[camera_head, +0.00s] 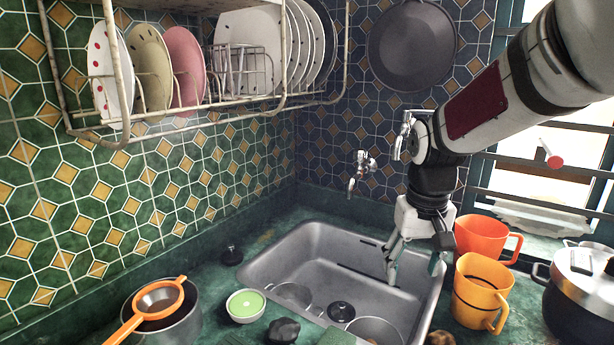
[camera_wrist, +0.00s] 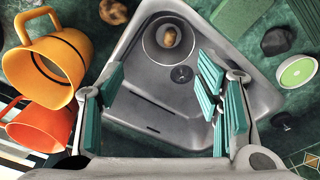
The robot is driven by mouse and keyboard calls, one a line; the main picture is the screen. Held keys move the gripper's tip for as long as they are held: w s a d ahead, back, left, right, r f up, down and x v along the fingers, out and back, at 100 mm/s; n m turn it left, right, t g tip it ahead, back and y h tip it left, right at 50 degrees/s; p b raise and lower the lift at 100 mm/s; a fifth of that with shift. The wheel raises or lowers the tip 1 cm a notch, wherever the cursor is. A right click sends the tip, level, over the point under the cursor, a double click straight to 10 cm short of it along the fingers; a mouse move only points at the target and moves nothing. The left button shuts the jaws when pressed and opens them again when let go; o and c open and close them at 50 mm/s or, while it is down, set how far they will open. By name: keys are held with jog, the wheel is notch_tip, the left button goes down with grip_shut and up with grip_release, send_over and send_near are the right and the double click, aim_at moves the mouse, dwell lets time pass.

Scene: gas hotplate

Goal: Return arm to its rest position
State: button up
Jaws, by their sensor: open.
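My gripper (camera_head: 412,262) hangs pointing down over the right side of the metal sink, with its teal-padded fingers spread apart. The wrist view shows the same gripper (camera_wrist: 165,100) open, with nothing between its fingers. My arm reaches in from the upper right of the head view. The sink (camera_head: 258,272) lies below the gripper, and in the wrist view its basin (camera_wrist: 135,85) shows between and beyond the fingers.
An orange mug (camera_head: 478,291) and a red-orange mug (camera_head: 480,238) stand close right of my gripper. A pressure cooker (camera_head: 582,300) stands farther right. A tap (camera_head: 360,172) is on the back wall. A pan (camera_head: 412,45) and dish rack (camera_head: 125,75) hang above.

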jog(key=s+r+t+p, duration=0.1)
jog(key=s+r, duration=0.4)
jog(key=s, duration=0.8)
jog(key=s+r+t+p, duration=0.2)
jog(key=s+r, duration=0.3)
jog(key=s, duration=0.8)
jog(key=shift+s+p, duration=0.2)
jog(key=shift+p, duration=0.6)
jog(key=shift+r, duration=0.1)
